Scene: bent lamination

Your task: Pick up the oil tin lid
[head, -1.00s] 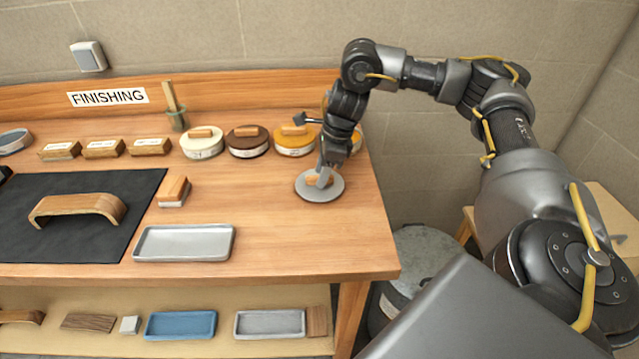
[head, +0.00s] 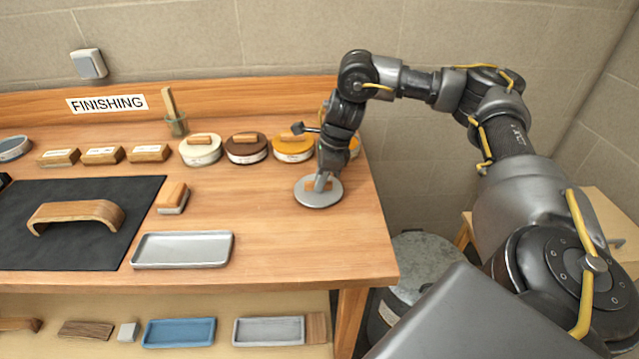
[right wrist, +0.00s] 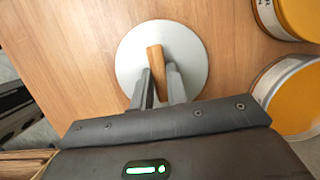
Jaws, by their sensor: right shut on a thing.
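The oil tin lid is a round grey disc with a wooden bar handle. In the head view the lid (head: 311,200) is at the right part of the bench top, in front of the row of tins. My right gripper (head: 321,184) reaches down onto it and is shut on its wooden handle. In the right wrist view the lid (right wrist: 190,45) lies under the fingers, and the gripper (right wrist: 160,88) has one finger on each side of the handle (right wrist: 156,58). I cannot tell whether the lid touches the bench. My left gripper is not in view.
Several lidded tins (head: 247,148) stand in a row behind the lid. A grey tray (head: 183,250), a sanding block (head: 172,197) and a black mat (head: 60,245) with a bent wooden piece (head: 76,213) lie to the left. The bench's right edge is close to the lid.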

